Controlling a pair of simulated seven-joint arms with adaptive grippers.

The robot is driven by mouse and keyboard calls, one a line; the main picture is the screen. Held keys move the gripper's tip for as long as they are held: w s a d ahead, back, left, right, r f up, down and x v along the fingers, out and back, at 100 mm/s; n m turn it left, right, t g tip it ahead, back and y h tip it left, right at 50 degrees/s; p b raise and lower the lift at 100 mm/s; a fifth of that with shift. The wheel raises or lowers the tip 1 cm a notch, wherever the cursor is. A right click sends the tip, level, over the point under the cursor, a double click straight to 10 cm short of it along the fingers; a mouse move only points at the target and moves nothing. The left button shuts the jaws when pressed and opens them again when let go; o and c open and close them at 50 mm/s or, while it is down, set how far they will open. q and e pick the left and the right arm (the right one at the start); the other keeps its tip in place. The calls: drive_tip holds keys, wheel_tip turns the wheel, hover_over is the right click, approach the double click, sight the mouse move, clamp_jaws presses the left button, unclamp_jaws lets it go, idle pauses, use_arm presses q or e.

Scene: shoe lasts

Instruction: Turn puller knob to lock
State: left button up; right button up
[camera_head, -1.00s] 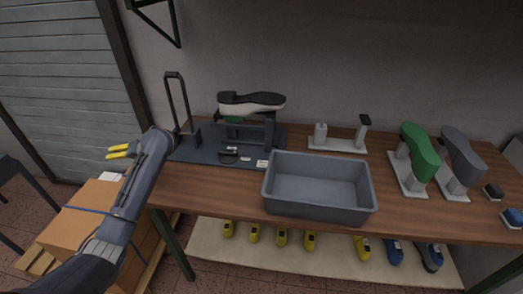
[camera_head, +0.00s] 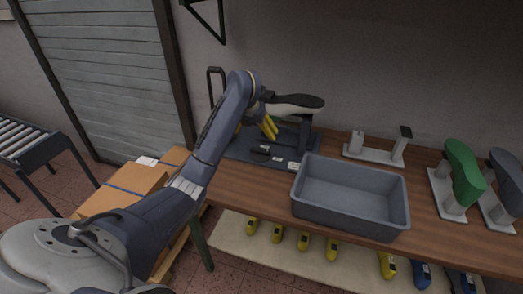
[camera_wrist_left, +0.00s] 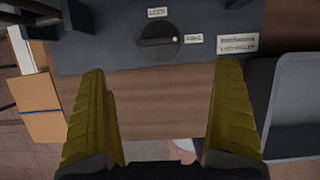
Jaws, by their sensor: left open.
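The puller is a dark stand on the bench, with its base plate (camera_head: 291,163) under a shoe with a dark sole (camera_head: 297,101). Its black round knob (camera_wrist_left: 158,42) sits on the front of the plate in the left wrist view. The knob's white mark points right to a small label (camera_wrist_left: 194,39); a label reading LOCK (camera_wrist_left: 157,13) is above it. The knob also shows in the head view (camera_head: 263,150). My left gripper (camera_head: 269,128) has yellow fingers, open and empty, above the plate near the knob. In the wrist view the fingers (camera_wrist_left: 162,78) straddle the bench edge area, apart from the knob.
A grey bin (camera_head: 350,200) stands right of the plate, close to the gripper's right side. A tall black handle (camera_head: 216,85) rises at the plate's left. A white stand (camera_head: 375,154) and a green last (camera_head: 463,172) are farther right. Cardboard boxes (camera_head: 125,188) stand left of the bench.

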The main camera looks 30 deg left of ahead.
sight(260, 150)
use_arm(q)
drive_tip(key=x, duration=1.3)
drive_tip(key=shift+w+f, duration=0.2)
drive_tip(key=shift+f, duration=0.05)
drive_tip(key=shift+c, duration=0.6)
drive_tip(key=c, duration=1.2)
drive_tip(key=shift+o, duration=0.2)
